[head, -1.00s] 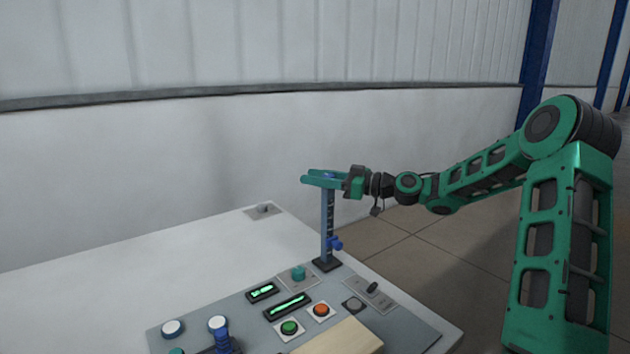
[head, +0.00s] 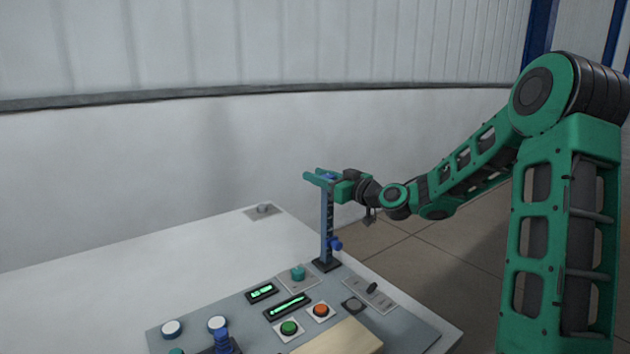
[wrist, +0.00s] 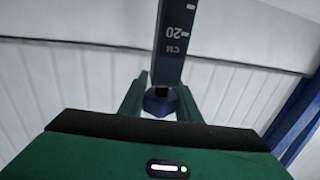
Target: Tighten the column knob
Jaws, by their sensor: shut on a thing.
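The column (head: 327,217) stands upright on a dark foot near the panel's back edge. A blue knob (head: 329,176) is at its top, and a second blue knob (head: 335,244) sticks out low on its side. My gripper (head: 319,177) is at the column top, its green fingers on either side of the top knob and shut on it. In the wrist view the dark blue knob (wrist: 159,103) sits between the two fingers, partly hidden by the gripper body.
The panel below holds a teal knob (head: 298,273), lit displays (head: 287,306), a green button (head: 289,328), an orange button (head: 320,310) and a lever switch (head: 371,288). A blue-handled control (head: 219,335) stands front left. The white table behind is mostly bare.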

